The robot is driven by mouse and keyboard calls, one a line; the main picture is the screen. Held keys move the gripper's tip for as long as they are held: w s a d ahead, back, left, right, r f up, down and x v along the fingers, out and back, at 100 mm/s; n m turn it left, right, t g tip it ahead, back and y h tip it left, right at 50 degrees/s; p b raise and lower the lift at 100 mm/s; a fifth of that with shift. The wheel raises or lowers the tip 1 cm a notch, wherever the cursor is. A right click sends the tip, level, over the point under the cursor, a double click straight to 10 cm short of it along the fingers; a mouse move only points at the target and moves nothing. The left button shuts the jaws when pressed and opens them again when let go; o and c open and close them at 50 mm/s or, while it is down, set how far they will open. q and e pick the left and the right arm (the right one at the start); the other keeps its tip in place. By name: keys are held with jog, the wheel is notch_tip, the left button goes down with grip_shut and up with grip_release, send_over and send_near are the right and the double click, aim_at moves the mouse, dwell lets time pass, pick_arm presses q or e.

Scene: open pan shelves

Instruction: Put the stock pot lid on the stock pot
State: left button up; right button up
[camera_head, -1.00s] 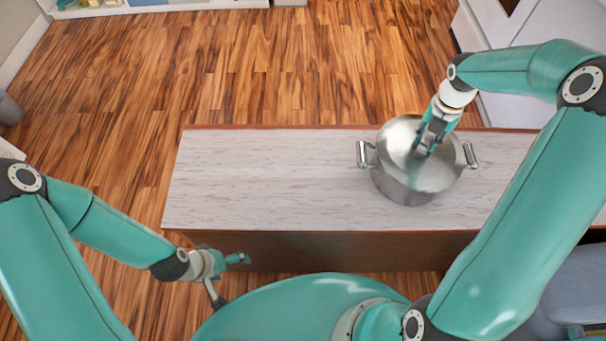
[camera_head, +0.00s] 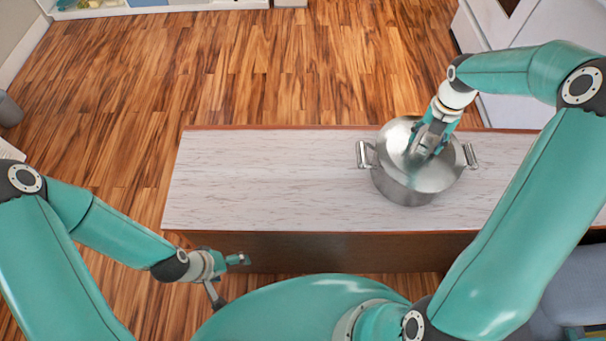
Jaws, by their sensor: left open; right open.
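The steel stock pot (camera_head: 404,194) stands upright on the light wood-grain counter (camera_head: 265,180), with a loop handle on each side. The round, shiny stock pot lid (camera_head: 440,178) lies over the pot's mouth and looks about level. Whether its rim is fully seated all round cannot be told. My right gripper (camera_head: 424,152) is open, pointing down at the middle of the lid, and hides the lid's knob. My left gripper (camera_head: 238,275) is open and empty, low in front of the counter's near edge.
The counter's left part is clear. A white cabinet (camera_head: 500,50) stands at the back right, and a low shelf (camera_head: 160,6) lies along the far wall. Wood floor (camera_head: 250,70) is free behind the counter.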

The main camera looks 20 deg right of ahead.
jog(key=shift+r, duration=0.1)
jog(key=shift+r+p, duration=1.2)
jog(key=shift+r, duration=0.2)
jog(key=shift+r+p, duration=0.35)
jog(key=shift+r, duration=2.15)
notch_tip(320, 180, up, 12)
